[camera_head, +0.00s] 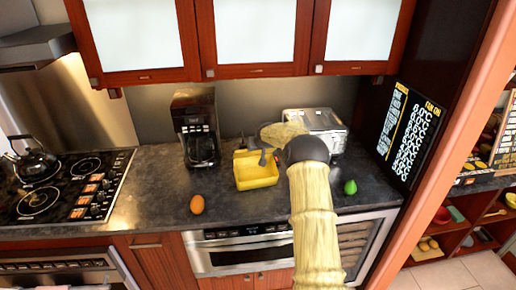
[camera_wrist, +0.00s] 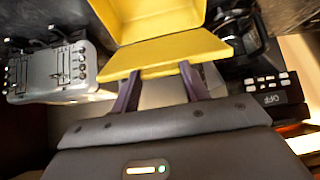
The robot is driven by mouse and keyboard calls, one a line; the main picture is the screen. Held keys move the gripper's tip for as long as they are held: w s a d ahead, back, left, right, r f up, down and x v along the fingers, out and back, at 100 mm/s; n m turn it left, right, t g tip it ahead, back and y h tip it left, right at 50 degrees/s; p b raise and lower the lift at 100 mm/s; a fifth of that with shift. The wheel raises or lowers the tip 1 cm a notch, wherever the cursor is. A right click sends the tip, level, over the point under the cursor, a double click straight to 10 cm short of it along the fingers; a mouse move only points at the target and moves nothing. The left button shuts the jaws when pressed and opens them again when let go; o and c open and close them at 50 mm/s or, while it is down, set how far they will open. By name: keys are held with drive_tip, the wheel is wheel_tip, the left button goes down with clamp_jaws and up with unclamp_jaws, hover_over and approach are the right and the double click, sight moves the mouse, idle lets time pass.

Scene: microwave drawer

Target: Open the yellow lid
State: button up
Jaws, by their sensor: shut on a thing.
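A yellow box (camera_head: 257,181) stands on the dark counter, between the coffee maker and the toaster. Its yellow lid (camera_wrist: 165,53) shows in the wrist view, at an angle to the box body (camera_wrist: 165,14) beyond it. In the head view the lid stands raised at the back of the box, and the inside shows. My gripper (camera_wrist: 162,74) is shut on the lid, its two dark fingers at the lid's near edge. In the head view my gripper (camera_head: 262,150) is at the back right of the box, and my arm partly hides it; the exact contact is hidden.
A black coffee maker (camera_head: 197,128) stands left of the box and a silver toaster (camera_head: 318,128) behind and right. An orange egg-shaped object (camera_head: 197,204) and a green object (camera_head: 350,187) lie near the front. Cabinets (camera_head: 255,36) hang above.

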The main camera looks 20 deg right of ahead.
drive_tip(key=shift+w, duration=0.1)
drive_tip(key=o, duration=1.4)
drive_tip(key=b+v, duration=0.6)
drive_tip(key=v, duration=1.1)
drive_tip(key=shift+r, duration=0.15)
